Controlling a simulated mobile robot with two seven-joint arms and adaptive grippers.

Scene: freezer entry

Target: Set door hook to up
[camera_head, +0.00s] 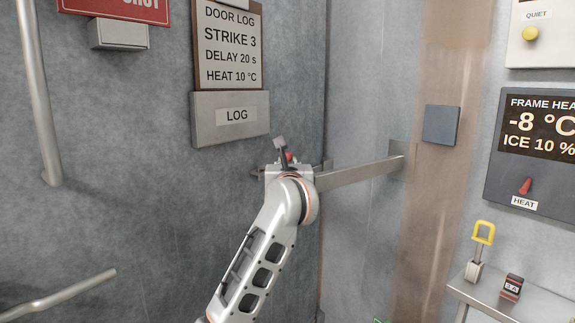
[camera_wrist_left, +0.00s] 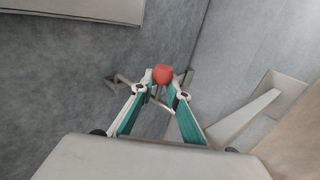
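The door hook (camera_head: 360,173) is a flat metal bar running from a plate on the frame leftward to the door, nearly level and rising slightly to the right. It also shows in the left wrist view (camera_wrist_left: 243,117). A red knob (camera_wrist_left: 162,75) is at its door end, near a small metal catch (camera_wrist_left: 122,79). My left gripper (camera_wrist_left: 163,84) has its fingers drawn in, with the tips on either side of the knob, seemingly touching it. In the head view my left arm's wrist hides most of this gripper (camera_head: 287,157). My right gripper is not in view.
A LOG box (camera_head: 231,118) is on the door just above left of the gripper. Door handles (camera_head: 40,100) are at the left.

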